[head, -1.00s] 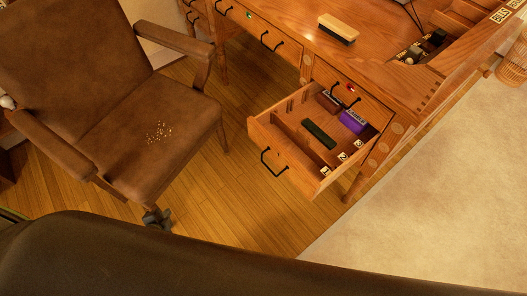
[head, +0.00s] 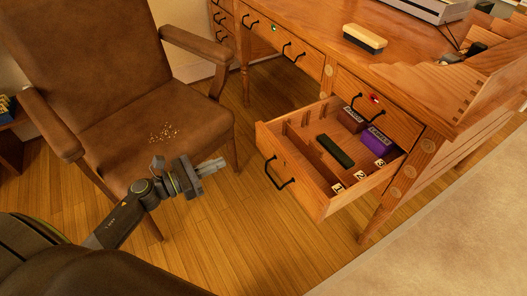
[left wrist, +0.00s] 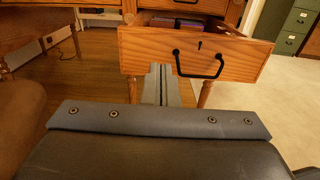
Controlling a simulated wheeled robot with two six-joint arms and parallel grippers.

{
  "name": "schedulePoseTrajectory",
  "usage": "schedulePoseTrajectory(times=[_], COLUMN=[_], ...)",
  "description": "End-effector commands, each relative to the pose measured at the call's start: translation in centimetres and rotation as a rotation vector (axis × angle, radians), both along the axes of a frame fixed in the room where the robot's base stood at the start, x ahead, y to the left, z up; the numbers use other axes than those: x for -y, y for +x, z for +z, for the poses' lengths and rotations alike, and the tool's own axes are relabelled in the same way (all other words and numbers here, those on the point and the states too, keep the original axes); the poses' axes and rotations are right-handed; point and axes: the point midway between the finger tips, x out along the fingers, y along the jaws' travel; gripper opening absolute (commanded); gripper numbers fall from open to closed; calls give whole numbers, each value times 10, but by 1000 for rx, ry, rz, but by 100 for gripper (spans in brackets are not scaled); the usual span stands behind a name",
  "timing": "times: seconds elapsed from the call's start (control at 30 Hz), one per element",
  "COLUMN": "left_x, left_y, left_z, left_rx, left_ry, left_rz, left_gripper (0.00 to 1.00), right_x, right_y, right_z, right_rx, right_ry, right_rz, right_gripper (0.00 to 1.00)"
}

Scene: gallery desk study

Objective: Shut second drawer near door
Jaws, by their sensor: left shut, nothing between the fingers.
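The open wooden drawer (head: 292,178) sticks out from the right pedestal of the desk, below a shut drawer with a red light (head: 374,99). Its black handle (head: 279,176) is on the front face. Inside are a purple box, a brown box, a dark green bar and numbered dividers. In the left wrist view the drawer front (left wrist: 240,58) and handle (left wrist: 198,65) are ahead. My left gripper (head: 214,167) is shut and empty, left of the drawer front and apart from it. Its fingers (left wrist: 160,84) show below the drawer front in the wrist view. My right gripper is not in view.
A brown armchair (head: 120,120) with crumbs on its seat stands left, close behind my left gripper. The desk top (head: 310,30) holds a brush (head: 364,38). Wooden floor lies clear between chair and drawer; a pale floor area (head: 440,230) is at right.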

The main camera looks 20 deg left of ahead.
Motion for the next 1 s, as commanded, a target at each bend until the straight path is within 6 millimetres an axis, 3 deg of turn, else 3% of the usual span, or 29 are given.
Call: schedulePoseTrajectory(times=[0.17,0.6,0.8,1.0], left_x=[13,69,81,85], left_y=[17,88,105,109], left_z=[3,2,1,1], left_rx=[3,-1,-2,-2], left_ry=[-4,-7,-5,-5], left_rz=[1,2,3,3], left_gripper=[0,0,0,0], right_x=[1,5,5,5], right_y=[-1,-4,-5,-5], right_z=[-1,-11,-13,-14], right_rx=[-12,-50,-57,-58], right_ry=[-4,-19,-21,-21], right_rz=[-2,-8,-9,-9], right_gripper=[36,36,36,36])
